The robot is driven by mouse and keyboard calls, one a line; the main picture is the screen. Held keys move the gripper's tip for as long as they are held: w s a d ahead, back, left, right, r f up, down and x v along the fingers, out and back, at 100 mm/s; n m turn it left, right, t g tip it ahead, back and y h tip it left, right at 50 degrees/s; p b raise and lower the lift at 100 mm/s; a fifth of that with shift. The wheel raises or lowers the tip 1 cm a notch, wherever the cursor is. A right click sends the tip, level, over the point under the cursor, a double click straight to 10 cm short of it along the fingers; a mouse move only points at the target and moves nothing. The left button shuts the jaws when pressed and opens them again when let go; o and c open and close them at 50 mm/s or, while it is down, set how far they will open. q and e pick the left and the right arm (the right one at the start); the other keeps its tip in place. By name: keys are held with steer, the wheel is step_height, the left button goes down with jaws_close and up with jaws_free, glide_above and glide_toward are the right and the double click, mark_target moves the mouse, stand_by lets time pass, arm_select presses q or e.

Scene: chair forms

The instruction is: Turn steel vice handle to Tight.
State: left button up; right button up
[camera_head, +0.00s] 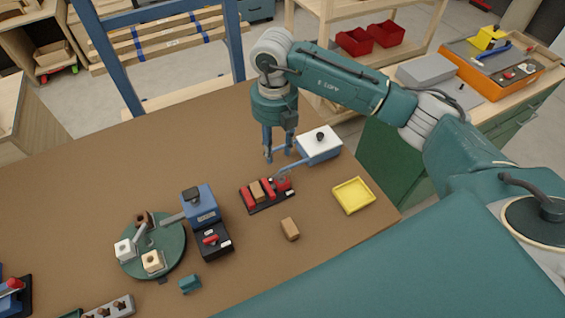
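A small red vice (284,187) on a dark base stands on the brown table, with a wooden block (257,191) between its jaws. I cannot tell its steel handle or any Tight mark apart at this size. My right gripper (279,155) points down just behind the vice, beside a blue box with a white top (318,140). Its two fingers are apart, and I see nothing held between them. My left gripper is out of view.
A yellow tray (353,195) and a loose wooden block (290,229) lie near the table's front right edge. A blue device (201,207) and a green round plate (175,262) stand to the left.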

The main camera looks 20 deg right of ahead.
mark_target(283, 171)
steer(key=f+m+p, duration=0.1)
steer(key=f+m, duration=0.2)
steer(key=m, duration=0.1)
steer(key=d+f+m+p, duration=0.1)
steer(key=f+m+p, duration=0.1)
steer(key=f+m, duration=0.2)
steer(key=d+f+m+p, duration=0.1)
steer(key=f+m+p, duration=0.1)
steer(key=f+m, duration=0.1)
steer(key=shift+f+m, duration=0.25)
steer(key=shift+m, duration=0.65)
jaws_close()
